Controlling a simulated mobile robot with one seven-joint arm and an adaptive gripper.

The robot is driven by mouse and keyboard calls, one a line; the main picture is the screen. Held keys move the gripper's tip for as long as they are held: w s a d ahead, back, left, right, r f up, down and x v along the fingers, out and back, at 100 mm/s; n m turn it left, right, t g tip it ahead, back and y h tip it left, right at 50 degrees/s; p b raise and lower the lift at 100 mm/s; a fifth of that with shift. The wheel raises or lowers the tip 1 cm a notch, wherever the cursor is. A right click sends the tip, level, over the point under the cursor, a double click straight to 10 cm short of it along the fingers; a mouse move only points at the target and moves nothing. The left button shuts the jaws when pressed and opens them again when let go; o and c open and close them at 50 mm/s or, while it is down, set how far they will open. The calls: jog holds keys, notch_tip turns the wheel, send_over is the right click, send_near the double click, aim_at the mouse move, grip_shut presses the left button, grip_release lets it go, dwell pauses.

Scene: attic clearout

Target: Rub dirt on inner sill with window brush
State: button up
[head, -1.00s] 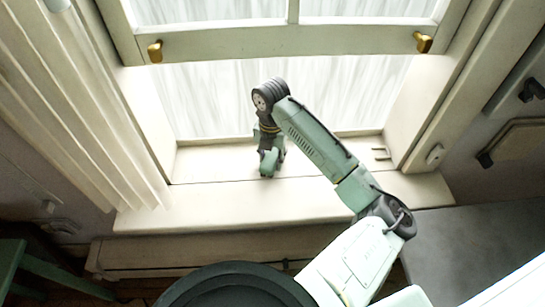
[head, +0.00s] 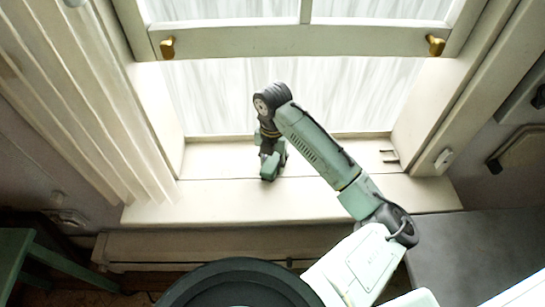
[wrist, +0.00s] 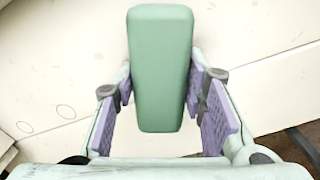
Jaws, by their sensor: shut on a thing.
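The inner sill (head: 350,198) is a cream board below the window, and it fills the background of the wrist view (wrist: 265,45). My gripper (head: 271,166) points down over the middle of the sill. In the wrist view my gripper (wrist: 160,88) has its purple pads on both sides of a smooth green block (wrist: 160,60), which I take to be the window brush. It is shut on it. No bristles show, and I cannot tell whether the brush touches the sill. No dirt stands out; part of the sill is hidden under the gripper and brush.
The raised sash (head: 360,42) with brass knobs (head: 436,45) hangs above the opening. A curtain (head: 75,100) borders the left side. A small metal catch (head: 390,155) sits at the sill's right back. A grey surface (head: 470,250) lies at front right.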

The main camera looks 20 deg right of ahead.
aim_at(265, 166)
jog(key=shift+s+a, duration=0.1)
jog(key=shift+s, duration=0.1)
jog(key=shift+s+a, duration=0.25)
jog(key=shift+s, duration=0.65)
jog(key=shift+a, duration=0.1)
jog(key=shift+w+a, duration=0.2)
jog(key=shift+a, duration=0.3)
jog(key=shift+w+a, duration=0.15)
jog(key=shift+a, duration=0.3)
jog(key=shift+w, duration=0.1)
jog(key=shift+w+d, duration=0.3)
jog(key=shift+w, duration=0.55)
jog(key=shift+w, duration=0.15)
